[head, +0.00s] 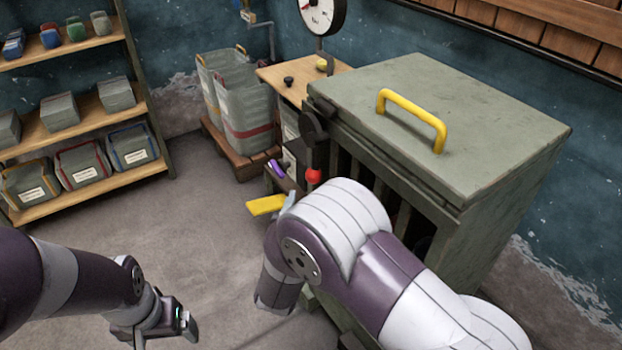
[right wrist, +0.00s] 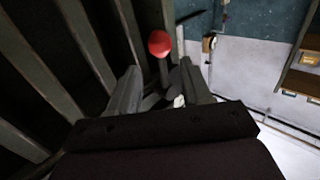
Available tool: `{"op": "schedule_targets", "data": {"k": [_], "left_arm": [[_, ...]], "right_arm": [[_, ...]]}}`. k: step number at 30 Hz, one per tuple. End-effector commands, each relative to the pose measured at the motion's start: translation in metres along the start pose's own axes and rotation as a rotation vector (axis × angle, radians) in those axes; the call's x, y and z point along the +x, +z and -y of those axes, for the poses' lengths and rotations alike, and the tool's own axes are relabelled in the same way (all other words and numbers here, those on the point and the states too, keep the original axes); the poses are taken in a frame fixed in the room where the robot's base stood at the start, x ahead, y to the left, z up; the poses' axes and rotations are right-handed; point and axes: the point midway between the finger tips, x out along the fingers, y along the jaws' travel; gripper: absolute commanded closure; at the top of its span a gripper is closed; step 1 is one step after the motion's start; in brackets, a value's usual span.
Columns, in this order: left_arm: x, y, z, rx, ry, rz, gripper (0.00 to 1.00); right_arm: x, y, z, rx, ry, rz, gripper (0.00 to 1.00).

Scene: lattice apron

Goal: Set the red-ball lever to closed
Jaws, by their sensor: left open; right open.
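The red-ball lever (head: 314,176) is on the front of the green slatted cabinet. Its dark arm hangs down from a round dark pivot (head: 314,126), with the red ball at the lower end. In the right wrist view the red ball (right wrist: 159,43) lies just beyond my open right gripper (right wrist: 158,78), roughly in line with the gap between its fingers. I cannot tell whether a finger touches the lever. In the head view my right arm hides most of that gripper. My left gripper (head: 165,330) is open and empty, low at the left, far from the lever.
The green cabinet (head: 430,110) has a yellow handle (head: 410,118) on top and slats beside the lever. A yellow piece (head: 265,205) and a purple piece (head: 276,169) are close to it. Shelves (head: 90,110) with bins stand left.

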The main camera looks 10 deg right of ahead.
Motion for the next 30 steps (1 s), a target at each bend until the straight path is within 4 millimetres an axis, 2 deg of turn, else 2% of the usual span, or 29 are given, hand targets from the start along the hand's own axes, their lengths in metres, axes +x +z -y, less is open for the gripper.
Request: {"op": "schedule_targets", "data": {"k": [3,9,15,23,27,28,30], "left_arm": [[0.010,0.001,0.000,0.000,0.000,0.000,0.12],[0.016,0.002,0.000,0.000,0.000,0.000,0.12],[0.018,0.002,0.000,0.000,0.000,0.000,0.12],[0.018,0.002,0.000,0.000,0.000,0.000,0.12],[0.018,0.002,0.000,0.000,0.000,0.000,0.12],[0.018,0.002,0.000,0.000,0.000,0.000,0.12],[0.018,0.002,0.000,0.000,0.000,0.000,0.12]], "right_arm": [[0.032,0.004,-0.002,0.002,0.005,0.000,0.51],[0.067,0.002,0.000,0.001,0.000,0.001,0.51],[0.081,0.001,0.000,0.000,-0.002,0.001,0.51],[0.082,0.000,0.000,0.000,-0.002,0.001,0.51],[0.081,0.001,0.000,0.000,-0.002,0.002,0.97],[0.081,0.001,0.000,0.000,-0.002,0.002,1.00],[0.081,0.001,0.000,0.000,-0.002,0.002,1.00]]}}
